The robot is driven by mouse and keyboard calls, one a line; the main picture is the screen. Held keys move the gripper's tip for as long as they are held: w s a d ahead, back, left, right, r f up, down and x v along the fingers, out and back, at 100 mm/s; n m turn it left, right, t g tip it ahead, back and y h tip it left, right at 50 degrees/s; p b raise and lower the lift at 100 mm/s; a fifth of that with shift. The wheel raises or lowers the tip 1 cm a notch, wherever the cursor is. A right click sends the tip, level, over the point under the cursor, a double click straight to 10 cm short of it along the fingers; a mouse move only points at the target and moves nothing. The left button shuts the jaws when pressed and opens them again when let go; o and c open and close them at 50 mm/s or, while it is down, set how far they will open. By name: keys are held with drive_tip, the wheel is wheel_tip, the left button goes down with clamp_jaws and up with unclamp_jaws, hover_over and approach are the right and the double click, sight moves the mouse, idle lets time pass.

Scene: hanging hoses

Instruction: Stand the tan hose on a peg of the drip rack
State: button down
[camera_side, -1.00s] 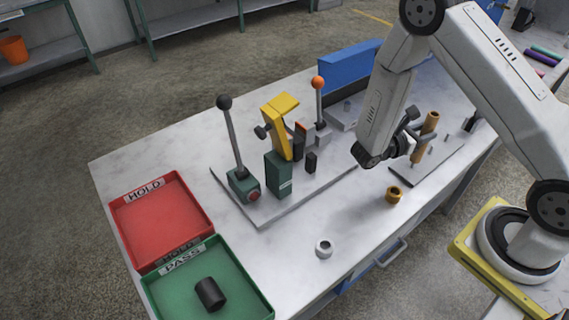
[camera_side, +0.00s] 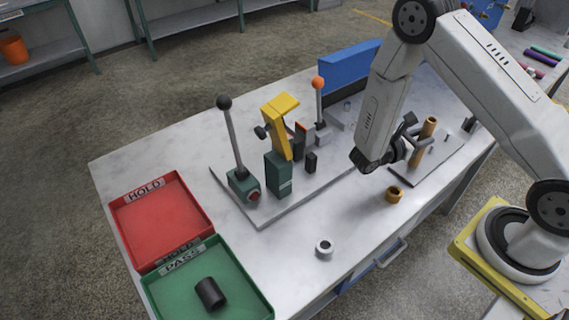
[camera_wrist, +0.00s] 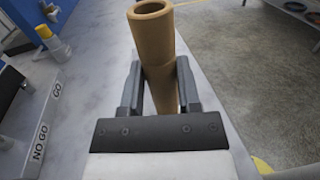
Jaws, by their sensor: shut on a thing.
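The tan hose (camera_side: 430,127) is a plain tube, upright with a slight tilt, above or at the drip rack (camera_side: 452,157), a flat grey plate with short pegs at the table's right end. My gripper (camera_side: 414,144) is shut on the hose. In the wrist view the hose (camera_wrist: 155,45) stands between both fingers of my gripper (camera_wrist: 160,88), its open upper end toward the top of the picture. The hose's lower end is partly hidden by the fingers, so I cannot tell whether it is on a peg.
An orange-tan ring (camera_side: 394,194) and a white ring (camera_side: 324,248) lie on the table in front of the rack. A fixture with levers and a yellow clamp (camera_side: 281,120) stands to the left. Red HOLD (camera_side: 150,258) and green PASS (camera_side: 160,290) trays are at the front left.

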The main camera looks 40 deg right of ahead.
drive_tip(key=shift+f, duration=0.5)
drive_tip(key=shift+c, duration=1.2)
unclamp_jaws()
drive_tip(key=v, duration=0.8)
drive_tip(key=shift+s+d, duration=0.1)
